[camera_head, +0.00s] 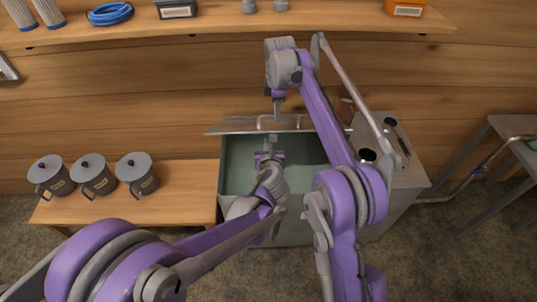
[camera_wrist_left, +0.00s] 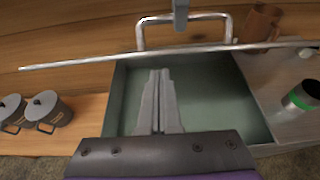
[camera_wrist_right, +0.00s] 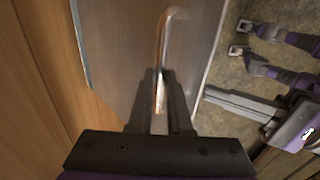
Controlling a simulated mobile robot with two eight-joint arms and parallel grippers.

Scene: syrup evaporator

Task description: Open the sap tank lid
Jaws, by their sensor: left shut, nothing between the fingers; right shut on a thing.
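The sap tank (camera_head: 238,170) is a grey box with its pale green inside showing. Its flat grey lid (camera_head: 235,125) is raised and tilted up along the back, seen nearly edge-on in the left wrist view (camera_wrist_left: 90,61). My right gripper (camera_head: 277,116) is shut on the bar handle of the lid; the handle (camera_wrist_right: 165,45) runs between its fingers in the right wrist view. My left gripper (camera_head: 272,140) is shut and empty, in front of the lid and over the tank opening. Its closed fingers (camera_wrist_left: 159,75) show against the tank's inside.
Several lidded grey pots (camera_head: 92,176) stand on a low wooden bench (camera_head: 180,200) left of the tank. A wall shelf (camera_head: 200,30) runs above. Dark-topped fittings (camera_head: 367,156) sit on the tank's right part. A metal stand (camera_head: 490,160) is at far right.

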